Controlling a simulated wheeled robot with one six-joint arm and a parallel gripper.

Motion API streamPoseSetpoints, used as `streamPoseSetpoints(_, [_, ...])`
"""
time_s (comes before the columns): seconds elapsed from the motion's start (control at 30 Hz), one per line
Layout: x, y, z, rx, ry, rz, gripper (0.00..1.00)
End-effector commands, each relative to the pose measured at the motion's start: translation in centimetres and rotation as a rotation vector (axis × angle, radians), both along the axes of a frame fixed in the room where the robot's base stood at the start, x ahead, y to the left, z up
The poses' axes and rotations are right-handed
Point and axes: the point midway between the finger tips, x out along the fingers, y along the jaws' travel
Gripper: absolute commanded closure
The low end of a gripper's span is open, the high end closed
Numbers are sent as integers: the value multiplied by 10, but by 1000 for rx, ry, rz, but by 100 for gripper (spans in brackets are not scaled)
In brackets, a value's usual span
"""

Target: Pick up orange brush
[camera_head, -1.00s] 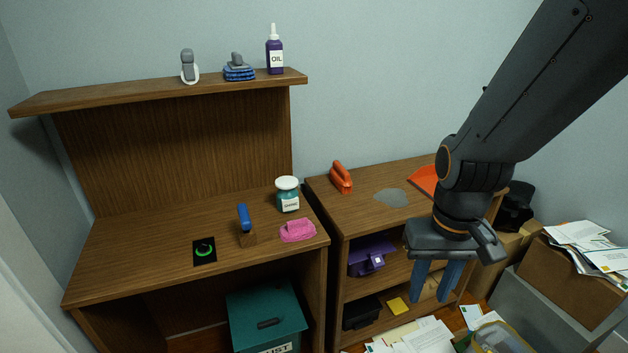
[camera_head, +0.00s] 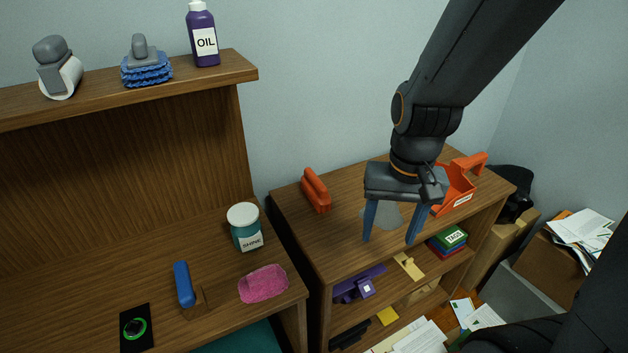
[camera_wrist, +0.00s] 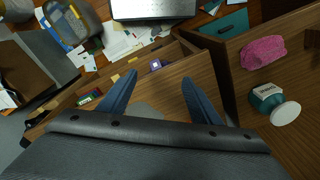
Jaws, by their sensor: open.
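The orange brush (camera_head: 316,190) lies on top of the lower wooden cabinet (camera_head: 297,226), towards its left back, in the head view. My gripper (camera_head: 391,240) is open and empty, above the same cabinet, to the right of the brush and nearer the front. Its two blue fingers point down with a clear gap between them. In the wrist view the fingers (camera_wrist: 152,82) are spread with nothing between them. I cannot make out the brush in the wrist view.
An orange dustpan (camera_head: 455,192) stands right of my gripper. A grey patch (camera_head: 382,215) lies behind the fingers. The left desk holds a teal jar (camera_head: 245,232), a pink sponge (camera_head: 263,284) and a blue-handled brush (camera_head: 184,284). An oil bottle (camera_head: 203,40) stands on the shelf.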

Motion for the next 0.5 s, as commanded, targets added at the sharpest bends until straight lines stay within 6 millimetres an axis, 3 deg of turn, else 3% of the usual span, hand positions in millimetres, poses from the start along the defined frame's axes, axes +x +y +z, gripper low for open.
streamPoseSetpoints(0.2, [58, 29, 11, 103, -38, -567, 42])
streamPoseSetpoints(0.5, [144, 69, 12, 298, -30, -1480, 42])
